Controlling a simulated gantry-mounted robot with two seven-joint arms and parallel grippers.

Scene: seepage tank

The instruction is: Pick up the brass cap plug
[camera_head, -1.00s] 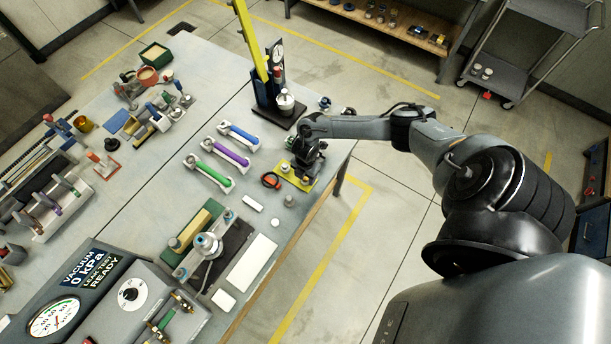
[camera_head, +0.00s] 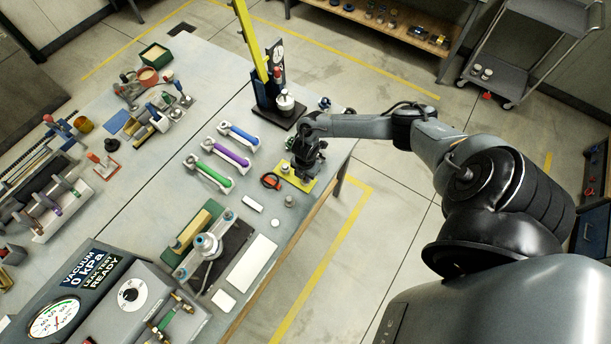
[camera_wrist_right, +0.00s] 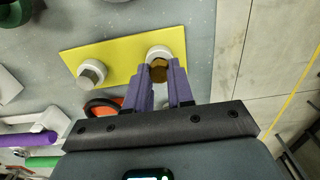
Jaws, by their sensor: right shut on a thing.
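The brass cap plug (camera_wrist_right: 158,71) shows in the right wrist view as a brass hexagonal head in front of a white ring, at the right part of a yellow plate (camera_wrist_right: 112,48). My right gripper (camera_wrist_right: 160,76) has its purple-grey fingers closed on it, and they hide part of it. In the head view my right gripper (camera_head: 301,176) is low over the yellow plate (camera_head: 306,185) near the table's right edge and hides the plug. My left gripper is not in view.
A grey-topped white round fitting (camera_wrist_right: 91,73) stands on the same plate. A black and orange ring-shaped item (camera_head: 271,181) lies close by. Green, purple and blue handled tools (camera_head: 231,155) lie left of the gripper. A stand with a yellow lever (camera_head: 250,40) rises behind.

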